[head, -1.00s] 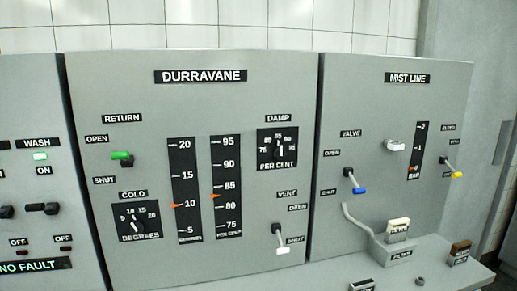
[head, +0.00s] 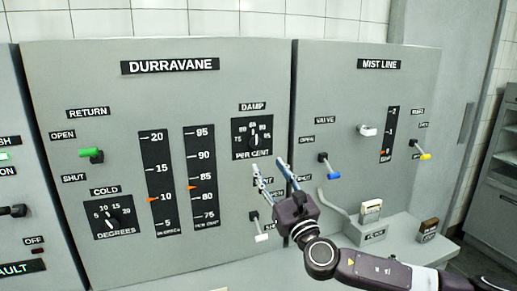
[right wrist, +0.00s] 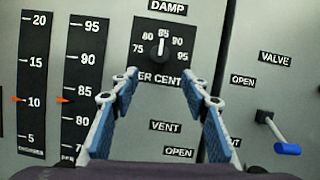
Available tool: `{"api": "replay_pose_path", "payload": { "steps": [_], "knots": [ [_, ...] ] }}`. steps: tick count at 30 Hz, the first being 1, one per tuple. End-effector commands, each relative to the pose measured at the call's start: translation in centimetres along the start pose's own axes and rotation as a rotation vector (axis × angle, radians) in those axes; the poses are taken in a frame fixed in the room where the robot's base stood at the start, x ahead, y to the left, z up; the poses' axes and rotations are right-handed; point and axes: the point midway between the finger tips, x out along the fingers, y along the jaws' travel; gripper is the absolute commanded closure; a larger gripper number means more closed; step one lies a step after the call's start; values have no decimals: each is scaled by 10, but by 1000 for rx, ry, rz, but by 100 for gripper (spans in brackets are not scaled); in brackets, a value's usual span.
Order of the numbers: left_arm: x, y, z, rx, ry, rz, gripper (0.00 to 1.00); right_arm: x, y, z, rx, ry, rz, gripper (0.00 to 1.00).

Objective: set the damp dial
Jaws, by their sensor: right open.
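The damp dial (head: 253,138) is a black knob with a light pointer on a black plate at the upper right of the DURRAVANE panel. It shows at the top middle of the right wrist view (right wrist: 161,43). Its pointer stands about straight up, near the 85 mark. My right gripper (head: 268,166) is open and empty, below and in front of the dial, apart from it. In the right wrist view its blue-padded fingers (right wrist: 159,72) reach up toward the lower edge of the dial plate. My left gripper is not in view.
The per cent gauge (head: 200,180) has its orange marker just under 85. A vent lever (head: 260,228) is beside my right gripper. The cold dial (head: 113,221) and green-tipped return lever (head: 90,153) are at left. The blue-tipped valve lever (head: 328,166) is at right.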

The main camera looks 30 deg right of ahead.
Motion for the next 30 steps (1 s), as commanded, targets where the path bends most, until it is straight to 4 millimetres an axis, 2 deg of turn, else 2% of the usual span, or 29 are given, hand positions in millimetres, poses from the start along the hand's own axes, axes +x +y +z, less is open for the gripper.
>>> {"api": "replay_pose_path", "payload": {
  "steps": [4, 19, 24, 30],
  "knots": [
    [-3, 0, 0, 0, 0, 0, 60, 10, -2, 11, -72, -25, 15, 58],
    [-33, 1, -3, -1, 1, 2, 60, 73, -1, 13, -64, -23, 13, 58],
    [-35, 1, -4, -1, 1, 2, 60, 82, 0, 11, -64, -21, 14, 58],
    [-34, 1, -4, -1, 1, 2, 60, 83, 0, 10, -64, -20, 15, 58]
  ]
}}
